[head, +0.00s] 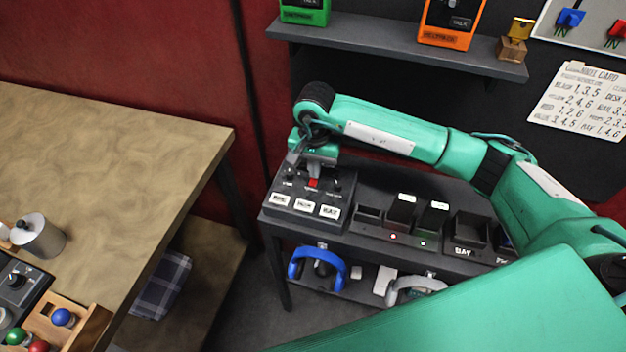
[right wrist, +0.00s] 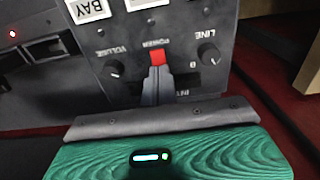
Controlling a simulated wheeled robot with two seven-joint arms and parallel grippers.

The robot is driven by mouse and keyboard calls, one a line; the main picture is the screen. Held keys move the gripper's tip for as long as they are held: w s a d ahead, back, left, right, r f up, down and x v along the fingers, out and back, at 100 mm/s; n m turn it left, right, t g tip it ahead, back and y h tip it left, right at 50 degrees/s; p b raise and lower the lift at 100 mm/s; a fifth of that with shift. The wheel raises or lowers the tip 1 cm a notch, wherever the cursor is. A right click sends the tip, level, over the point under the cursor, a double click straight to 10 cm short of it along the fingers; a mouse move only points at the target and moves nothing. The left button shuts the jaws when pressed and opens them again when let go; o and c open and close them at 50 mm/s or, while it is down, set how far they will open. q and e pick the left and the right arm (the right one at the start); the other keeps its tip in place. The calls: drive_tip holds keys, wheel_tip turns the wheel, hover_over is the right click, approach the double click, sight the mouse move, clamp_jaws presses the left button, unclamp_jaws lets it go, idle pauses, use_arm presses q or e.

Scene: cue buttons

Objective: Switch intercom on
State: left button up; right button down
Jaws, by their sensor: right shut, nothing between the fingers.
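The intercom panel (head: 305,204) is a dark box with label buttons at the left end of the dark shelf table. Its red power switch (head: 313,183) shows just below my right gripper (head: 313,172). In the right wrist view the red switch (right wrist: 157,57) sits under the word POWER, between the VOLUME knob (right wrist: 114,68) and the LINE knob (right wrist: 208,54). My right gripper (right wrist: 157,72) is shut and empty, its fingertips at the red switch; I cannot tell whether they press it. My left gripper is not in view.
Dark trays and small devices (head: 402,207) stand right of the panel. A blue headset (head: 317,268) hangs below. A wooden table (head: 110,160) lies to the left. A wall shelf (head: 400,51) above holds green and orange units.

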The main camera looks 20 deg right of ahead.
drive_tip(key=shift+f+b, duration=0.35)
drive_tip(key=shift+f, duration=0.05)
drive_tip(key=shift+r, duration=0.1)
drive_tip(key=shift+r+p, duration=0.85)
drive_tip(key=shift+r, duration=2.55)
